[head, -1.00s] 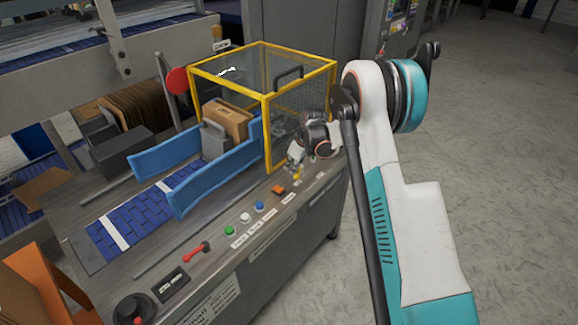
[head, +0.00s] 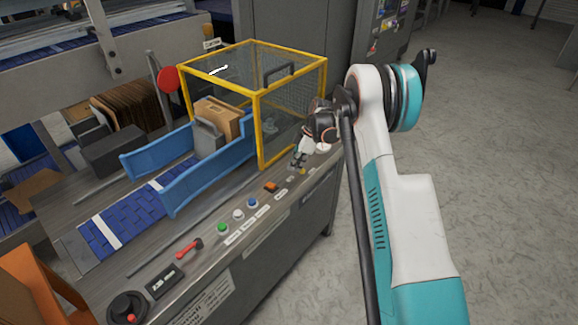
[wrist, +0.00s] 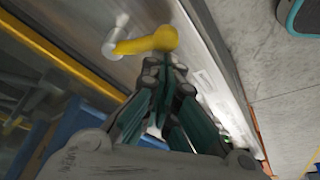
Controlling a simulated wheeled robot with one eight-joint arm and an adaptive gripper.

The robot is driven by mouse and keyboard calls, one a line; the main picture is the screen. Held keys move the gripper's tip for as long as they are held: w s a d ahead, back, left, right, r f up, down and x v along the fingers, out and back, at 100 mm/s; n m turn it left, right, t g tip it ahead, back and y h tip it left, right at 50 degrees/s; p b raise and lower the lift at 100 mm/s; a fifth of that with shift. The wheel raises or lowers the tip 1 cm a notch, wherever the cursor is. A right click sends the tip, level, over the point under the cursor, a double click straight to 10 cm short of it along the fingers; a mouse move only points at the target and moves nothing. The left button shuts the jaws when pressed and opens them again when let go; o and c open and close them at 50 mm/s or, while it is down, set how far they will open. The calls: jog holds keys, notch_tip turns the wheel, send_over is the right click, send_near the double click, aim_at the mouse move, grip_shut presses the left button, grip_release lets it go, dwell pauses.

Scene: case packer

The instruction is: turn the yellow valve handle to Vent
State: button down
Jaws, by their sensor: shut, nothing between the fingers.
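The yellow valve handle (wrist: 148,42) shows in the wrist view as a rounded yellow lever joined to a pale metal fitting (wrist: 113,38) at its left end. It lies across the picture just beyond my fingertips. My gripper (wrist: 165,68) is shut and empty, its tips close to the handle's right part; I cannot tell whether they touch. In the head view my gripper (head: 298,166) is low over the far right end of the control panel, and it largely hides the handle there. The label marks for the valve positions are not readable.
A yellow-framed clear guard (head: 262,120) stands close left of my gripper. An orange switch (head: 271,187), several push buttons and a red lever (head: 190,249) line the panel nearer. Blue side rails (head: 205,185) flank the conveyor. Open floor lies to the right.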

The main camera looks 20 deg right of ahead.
jog(key=shift+d, duration=0.3)
dwell(0.5)
